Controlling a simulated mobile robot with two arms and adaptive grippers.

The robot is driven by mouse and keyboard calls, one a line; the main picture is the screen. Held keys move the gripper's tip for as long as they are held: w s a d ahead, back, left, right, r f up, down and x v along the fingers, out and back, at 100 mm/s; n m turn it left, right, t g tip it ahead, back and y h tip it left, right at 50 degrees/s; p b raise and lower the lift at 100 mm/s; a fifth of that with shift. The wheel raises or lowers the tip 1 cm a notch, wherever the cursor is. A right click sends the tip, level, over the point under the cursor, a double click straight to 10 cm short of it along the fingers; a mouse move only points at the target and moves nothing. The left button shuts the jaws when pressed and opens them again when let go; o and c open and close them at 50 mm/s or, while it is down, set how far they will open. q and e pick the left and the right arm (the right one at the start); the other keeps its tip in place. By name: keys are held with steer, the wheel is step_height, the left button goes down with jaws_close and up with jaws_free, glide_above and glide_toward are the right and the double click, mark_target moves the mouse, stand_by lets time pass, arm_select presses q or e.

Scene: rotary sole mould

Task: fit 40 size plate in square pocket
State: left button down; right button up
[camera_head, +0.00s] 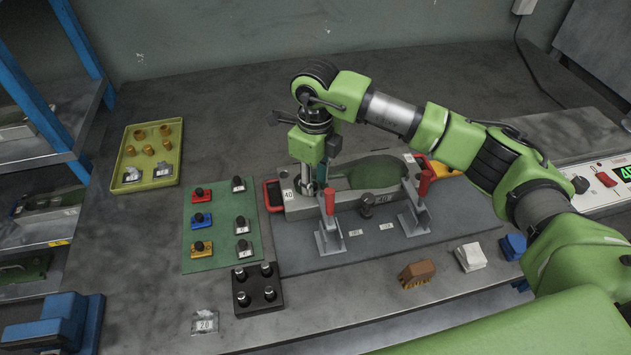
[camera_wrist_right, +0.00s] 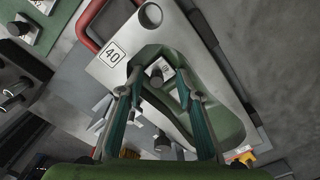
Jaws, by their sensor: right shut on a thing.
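My right gripper (camera_head: 310,188) is shut, low over the left part of the grey sole mould (camera_head: 300,211). In the right wrist view its two fingers (camera_wrist_right: 163,88) close around a small piece with a round top and a white label, which I take to be the size plate (camera_wrist_right: 166,71); its number is not readable. The mould carries a "40" label (camera_wrist_right: 113,55) beside the fingers and has a green sole-shaped cavity (camera_head: 376,172). The square pocket is not clearly visible, and I cannot tell whether the plate touches the mould. My left gripper is out of view.
A green board (camera_head: 220,217) with several knobbed plates lies left of the mould. Red-handled clamps (camera_head: 329,204) stand at its front edge. A black block with pins (camera_head: 257,289), a loose label plate (camera_head: 205,322) and a brown block (camera_head: 417,274) lie in front. A yellow tray (camera_head: 128,151) is at the left.

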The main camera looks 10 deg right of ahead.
steer(key=shift+s+f, duration=0.3)
steer(key=shift+f, duration=0.2)
steer(key=o, duration=1.2)
steer(key=shift+w+f, duration=0.15)
steer(key=o, duration=0.3)
steer(key=shift+o, duration=0.3)
steer(key=shift+a, duration=0.1)
steer(key=o, duration=0.4)
steer(key=shift+w+r, duration=0.15)
steer(key=shift+r, duration=0.25)
